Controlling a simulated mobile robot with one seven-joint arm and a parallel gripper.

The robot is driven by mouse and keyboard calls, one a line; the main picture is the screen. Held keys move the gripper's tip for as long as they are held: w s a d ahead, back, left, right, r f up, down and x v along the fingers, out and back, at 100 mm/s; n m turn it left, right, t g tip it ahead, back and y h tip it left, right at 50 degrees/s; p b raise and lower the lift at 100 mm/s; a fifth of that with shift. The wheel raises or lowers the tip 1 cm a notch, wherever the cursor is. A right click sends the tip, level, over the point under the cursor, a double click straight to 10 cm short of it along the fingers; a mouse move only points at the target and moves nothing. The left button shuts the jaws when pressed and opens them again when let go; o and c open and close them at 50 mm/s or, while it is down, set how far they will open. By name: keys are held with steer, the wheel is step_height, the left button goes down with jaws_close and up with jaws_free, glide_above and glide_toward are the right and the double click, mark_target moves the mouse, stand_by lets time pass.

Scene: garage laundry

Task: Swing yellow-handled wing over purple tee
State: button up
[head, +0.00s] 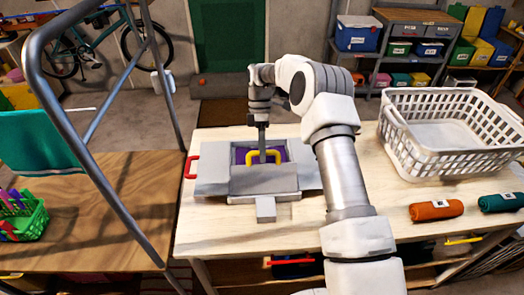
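A grey folding board (213,180) lies on the light wooden table. A yellow handle (275,156) arches up at the far edge of a grey near panel (265,183), the yellow-handled wing, which looks raised or tilted. The purple tee (239,154) shows only as strips around the handle; the near panel hides the rest. My gripper (263,155) points straight down at the middle of the yellow handle and overlaps it in view. Its fingers look narrow, and I cannot tell whether they close on the handle.
A red handle (190,167) sticks out from the board's left side. A white laundry basket (450,160) stands on the right. Orange (436,211) and green (500,203) rolled cloths lie at front right. A metal frame (120,200) and a green basket (25,222) are on the left.

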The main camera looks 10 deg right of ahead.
steer(key=p+v, duration=0.3)
steer(key=v, duration=0.9)
stand_by(0.7)
